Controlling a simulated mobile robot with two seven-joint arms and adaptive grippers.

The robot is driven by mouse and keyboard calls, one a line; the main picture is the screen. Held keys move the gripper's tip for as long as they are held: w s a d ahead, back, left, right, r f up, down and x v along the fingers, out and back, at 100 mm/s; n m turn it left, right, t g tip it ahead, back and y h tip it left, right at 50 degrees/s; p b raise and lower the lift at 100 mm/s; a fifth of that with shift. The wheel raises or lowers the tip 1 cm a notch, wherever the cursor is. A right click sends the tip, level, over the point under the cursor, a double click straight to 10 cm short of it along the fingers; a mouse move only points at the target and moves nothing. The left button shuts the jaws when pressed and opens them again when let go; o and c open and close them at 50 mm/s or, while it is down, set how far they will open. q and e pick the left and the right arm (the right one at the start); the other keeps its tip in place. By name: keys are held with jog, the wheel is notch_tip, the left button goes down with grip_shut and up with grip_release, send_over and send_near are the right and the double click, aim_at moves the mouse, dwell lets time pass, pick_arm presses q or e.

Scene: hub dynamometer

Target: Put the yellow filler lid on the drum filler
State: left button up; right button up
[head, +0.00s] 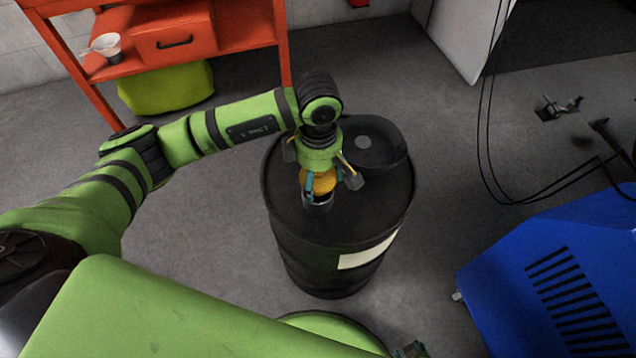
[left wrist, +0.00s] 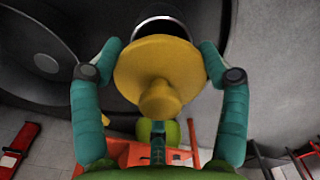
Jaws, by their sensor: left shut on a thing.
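The yellow filler lid (head: 323,181) is held between the fingers of my left gripper (head: 331,186), just above or at the drum filler (head: 318,199) on top of the black drum (head: 338,258). In the left wrist view the lid (left wrist: 157,78) shows its round flange and knob, with the teal fingers of my left gripper (left wrist: 158,62) on both sides. The rim of the filler (left wrist: 158,20) shows behind the lid, partly hidden by it. I cannot tell whether the lid touches the filler. My right gripper is not clearly seen.
An orange workbench (head: 235,30) with a drawer and a white funnel (head: 107,45) stands at the back left. A lime green container (head: 168,90) sits under it. A blue machine (head: 560,270) stands at the right. Black cables (head: 484,130) hang right of the drum.

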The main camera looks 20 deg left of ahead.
aim_at(318, 186)
pick_arm(q)
notch_tip(318, 186, down, 4)
jog(key=shift+s+r, duration=0.1)
jog(key=shift+r, duration=0.15)
pick_arm(e)
jog(key=shift+s, duration=0.1)
pick_arm(q)
jog(key=shift+f, duration=0.2)
pick_arm(e)
jog(key=shift+f, duration=0.1)
pick_arm(q)
jog(key=shift+f+b, duration=0.4)
jog(key=shift+b, duration=0.15)
jog(key=o, duration=1)
pick_arm(e)
jog(key=shift+t, duration=0.5)
jog(key=w, duration=0.4)
jog(key=shift+a+r, duration=0.15)
jog(key=shift+r, duration=0.05)
pick_arm(q)
jog(key=shift+o, duration=0.2)
pick_arm(e)
jog(key=shift+s, duration=0.1)
